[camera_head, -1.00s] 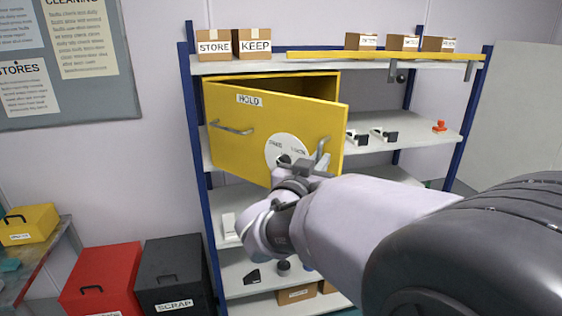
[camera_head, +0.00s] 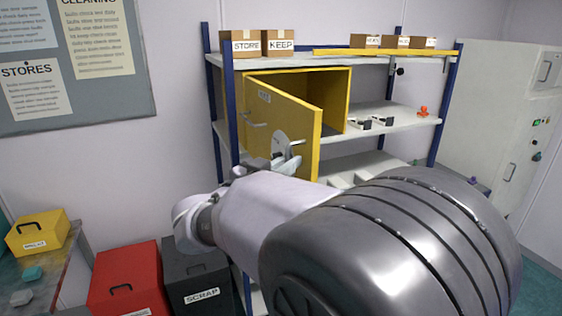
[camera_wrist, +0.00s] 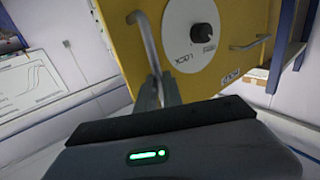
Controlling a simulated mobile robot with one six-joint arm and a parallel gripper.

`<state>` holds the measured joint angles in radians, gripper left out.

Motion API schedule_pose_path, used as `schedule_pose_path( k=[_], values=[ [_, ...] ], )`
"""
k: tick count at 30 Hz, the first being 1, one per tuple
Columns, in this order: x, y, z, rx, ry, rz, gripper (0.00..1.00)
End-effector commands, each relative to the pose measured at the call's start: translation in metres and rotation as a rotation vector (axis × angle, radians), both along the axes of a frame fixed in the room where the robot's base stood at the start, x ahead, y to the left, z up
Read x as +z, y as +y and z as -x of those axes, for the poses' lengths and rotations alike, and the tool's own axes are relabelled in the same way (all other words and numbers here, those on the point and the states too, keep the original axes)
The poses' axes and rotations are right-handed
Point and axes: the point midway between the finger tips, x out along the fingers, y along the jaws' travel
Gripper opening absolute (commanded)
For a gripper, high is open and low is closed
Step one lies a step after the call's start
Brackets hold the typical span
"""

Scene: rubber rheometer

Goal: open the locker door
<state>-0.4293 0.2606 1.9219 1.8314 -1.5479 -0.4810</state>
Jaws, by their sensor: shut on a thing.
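The yellow locker (camera_head: 337,82) stands on the shelf with its door (camera_head: 302,120) swung well out, hinged on the left. The door carries a HOLD label, a white dial (camera_head: 281,146) and two metal bar handles. The dial's black knob (camera_wrist: 203,37) shows clearly in the wrist view. My gripper (camera_head: 287,162) is at the door's free edge; in the wrist view its fingers (camera_wrist: 160,88) are shut on the lower end of the near bar handle (camera_wrist: 145,38). The other handle (camera_wrist: 250,43) is apart from it. My arm hides part of the door's lower edge.
STORE and KEEP boxes (camera_head: 280,43) stand on the top shelf, beside a yellow beam (camera_head: 370,52). Red (camera_head: 125,280) and black SCRAP (camera_head: 197,277) bins stand below on the left. A grey cabinet (camera_head: 490,120) is at right.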

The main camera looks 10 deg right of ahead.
Motion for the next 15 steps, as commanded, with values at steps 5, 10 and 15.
schedule_pose_path(
  k=[5, 10, 15],
  values=[
    [0.0018, 0.0096, -0.0011, 0.006, -0.002, 0.002, 0.00],
    [0.0020, 0.0125, -0.0015, 0.008, -0.003, 0.003, 0.00],
    [0.0023, 0.0126, -0.0016, 0.008, -0.003, 0.004, 0.00]
  ],
)
